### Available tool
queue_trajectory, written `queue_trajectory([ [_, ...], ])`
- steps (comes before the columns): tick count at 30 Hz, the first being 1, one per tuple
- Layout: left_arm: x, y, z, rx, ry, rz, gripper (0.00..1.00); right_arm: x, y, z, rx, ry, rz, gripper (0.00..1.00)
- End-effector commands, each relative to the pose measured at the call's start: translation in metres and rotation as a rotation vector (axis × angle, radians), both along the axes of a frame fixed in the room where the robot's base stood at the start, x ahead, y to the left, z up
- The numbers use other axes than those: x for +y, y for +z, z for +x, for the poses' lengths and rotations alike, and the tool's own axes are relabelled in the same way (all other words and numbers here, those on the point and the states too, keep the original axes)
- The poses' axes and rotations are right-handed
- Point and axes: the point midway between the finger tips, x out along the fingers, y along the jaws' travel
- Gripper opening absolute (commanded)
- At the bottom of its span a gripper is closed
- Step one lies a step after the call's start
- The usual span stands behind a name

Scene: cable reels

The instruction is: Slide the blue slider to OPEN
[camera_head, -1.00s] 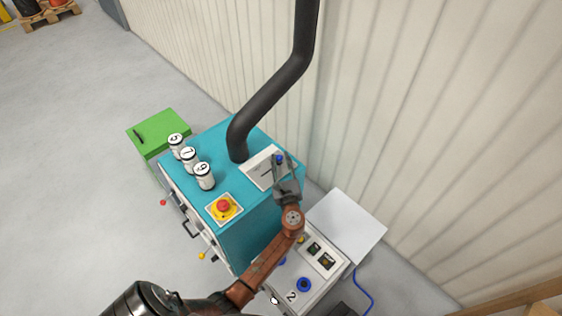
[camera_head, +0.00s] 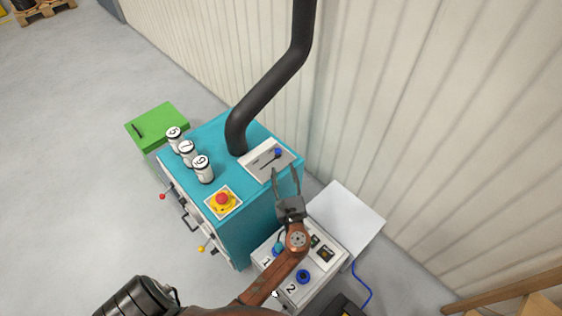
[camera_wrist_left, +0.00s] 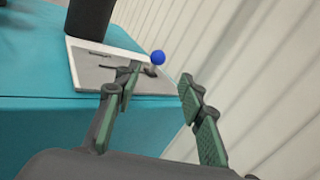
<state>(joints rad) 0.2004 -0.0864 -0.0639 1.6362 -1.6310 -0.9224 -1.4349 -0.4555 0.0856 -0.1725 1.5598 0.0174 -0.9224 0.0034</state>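The blue slider knob (camera_head: 278,152) stands at the far right end of a dark slot in a pale plate (camera_head: 256,161) on top of the teal cabinet (camera_head: 213,133). The knob also shows as a blue ball on a short stem in the left wrist view (camera_wrist_left: 158,58). Any lettering on the plate is too small to read. My left gripper (camera_head: 285,170) is open and empty, its fingertips just on the near side of the knob, apart from it. In the left wrist view the two fingers (camera_wrist_left: 160,75) are spread, with the knob beyond the gap. My right gripper is not in view.
A black pipe (camera_head: 268,93) rises behind the plate. A red emergency button (camera_head: 222,199) and several numbered white cylinders (camera_head: 203,169) stand on the cabinet. A control box (camera_head: 323,277) and a white-topped box (camera_head: 345,218) stand near my arm. The corrugated wall is close behind.

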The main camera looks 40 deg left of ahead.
Motion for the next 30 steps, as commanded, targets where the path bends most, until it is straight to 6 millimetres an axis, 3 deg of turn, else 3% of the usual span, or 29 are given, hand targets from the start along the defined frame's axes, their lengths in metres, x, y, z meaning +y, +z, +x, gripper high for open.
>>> queue_trajectory([
  [8,-0.019,0.000,-0.019,0.001,0.000,0.001,0.37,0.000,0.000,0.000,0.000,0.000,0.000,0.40],
  [25,-0.020,0.001,-0.019,-0.001,0.000,0.001,0.37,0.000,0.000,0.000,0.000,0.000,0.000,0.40],
  [30,-0.020,0.022,-0.019,-0.014,0.000,0.000,0.37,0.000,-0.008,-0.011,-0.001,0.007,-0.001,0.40],
])
